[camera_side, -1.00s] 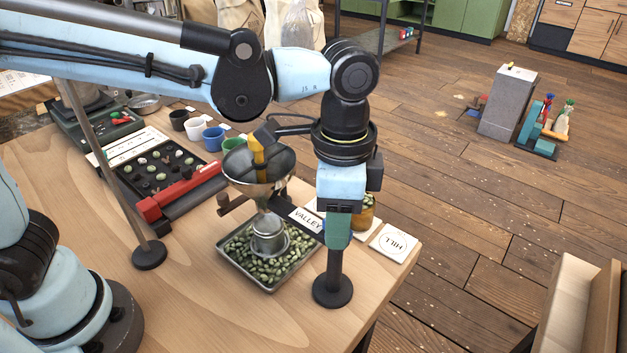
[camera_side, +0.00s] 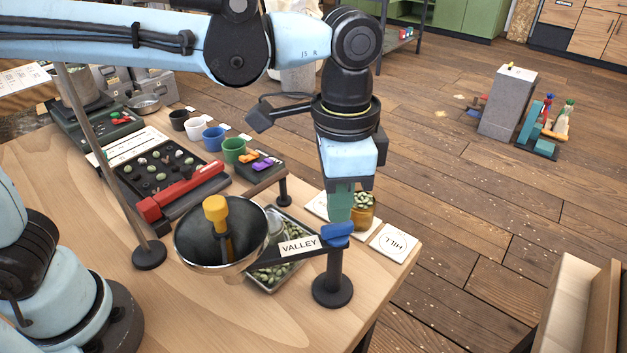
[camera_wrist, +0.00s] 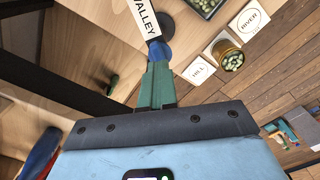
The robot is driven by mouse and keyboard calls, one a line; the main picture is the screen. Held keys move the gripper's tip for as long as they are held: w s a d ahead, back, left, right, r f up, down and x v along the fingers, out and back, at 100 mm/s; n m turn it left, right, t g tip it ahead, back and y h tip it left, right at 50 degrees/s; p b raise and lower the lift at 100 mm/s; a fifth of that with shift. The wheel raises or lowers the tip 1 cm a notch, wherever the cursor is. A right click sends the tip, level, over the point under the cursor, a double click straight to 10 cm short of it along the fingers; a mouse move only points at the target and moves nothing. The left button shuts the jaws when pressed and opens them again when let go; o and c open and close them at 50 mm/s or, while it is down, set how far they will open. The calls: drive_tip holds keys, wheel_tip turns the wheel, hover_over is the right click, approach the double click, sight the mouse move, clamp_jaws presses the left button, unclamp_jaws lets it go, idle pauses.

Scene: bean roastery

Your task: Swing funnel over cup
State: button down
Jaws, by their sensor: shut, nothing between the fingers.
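The metal funnel (camera_side: 190,258), with a yellow-topped part inside, hangs on a dark arm labelled VALLEY (camera_side: 299,246). My gripper (camera_side: 341,218), with green fingers, is shut and empty just above the knob; contact is unclear.
The tray (camera_side: 310,228) of green beans lies partly under the funnel arm. A jar of beans (camera_side: 362,213) and a HILL card (camera_side: 393,243) lie right of the post. A second short post (camera_side: 284,190), small cups and a red-edged sorting board (camera_side: 180,195) stand behind.

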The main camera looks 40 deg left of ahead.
wheel_tip(320, 180, up, 16)
drive_tip(key=r, duration=0.1)
drive_tip(key=n+t+y, duration=0.2)
drive_tip(key=n+t, duration=0.2)
drive_tip(key=n, duration=1.1)
approach(224, 203)
drive_tip(key=x, duration=1.1)
drive_tip(key=shift+f, duration=0.2)
drive_tip(key=shift+w+a+f, duration=0.1)
drive_tip(key=shift+w+a, duration=0.25)
drive_tip(key=shift+w, duration=0.25)
drive_tip(key=shift+w+a+f, duration=0.1)
drive_tip(key=shift+w+a, duration=0.25)
drive_tip(key=shift+w, duration=0.3)
drive_tip(key=shift+w+a, duration=0.35)
drive_tip(key=shift+w, duration=0.25)
drive_tip(key=shift+d, duration=0.1)
